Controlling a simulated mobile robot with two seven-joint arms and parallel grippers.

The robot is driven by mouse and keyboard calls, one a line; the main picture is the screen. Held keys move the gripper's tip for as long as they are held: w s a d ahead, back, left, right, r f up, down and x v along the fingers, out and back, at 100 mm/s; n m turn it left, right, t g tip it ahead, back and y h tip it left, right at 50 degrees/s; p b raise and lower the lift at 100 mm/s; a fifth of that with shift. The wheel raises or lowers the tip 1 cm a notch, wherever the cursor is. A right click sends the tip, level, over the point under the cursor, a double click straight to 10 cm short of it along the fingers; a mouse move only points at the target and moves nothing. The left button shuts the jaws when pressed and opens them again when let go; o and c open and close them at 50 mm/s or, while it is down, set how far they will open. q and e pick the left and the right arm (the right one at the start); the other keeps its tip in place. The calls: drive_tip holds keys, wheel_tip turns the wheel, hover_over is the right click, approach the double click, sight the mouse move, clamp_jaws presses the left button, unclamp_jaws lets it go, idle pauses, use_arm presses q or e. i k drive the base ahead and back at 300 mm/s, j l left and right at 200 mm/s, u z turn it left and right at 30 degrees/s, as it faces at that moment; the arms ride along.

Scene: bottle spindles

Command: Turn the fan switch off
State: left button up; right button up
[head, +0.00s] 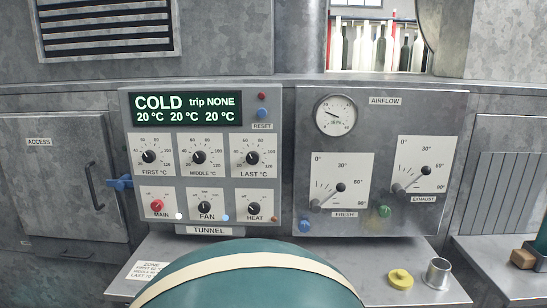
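The fan switch (205,207) is a small black rotary knob on a white plate, in the middle of the bottom row of the control panel (274,190). Its pointer looks roughly upright, but the marks are too small to read. A small blue lamp or button (225,217) sits at the plate's lower right. The red MAIN knob (156,205) is to its left and the black HEAT knob (253,208) to its right. The display (186,109) reads COLD, trip NONE and 20 °C three times. Neither of my grippers is in view.
The airflow panel (384,180) with a gauge and two levers is at the right. A ledge below holds a yellow knobbed piece (400,279) and a metal cup (437,272). A teal dome with a cream band (250,280) fills the bottom centre, below the panel.

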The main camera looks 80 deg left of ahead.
sight(204, 207)
drive_tip(key=u, duration=3.1)
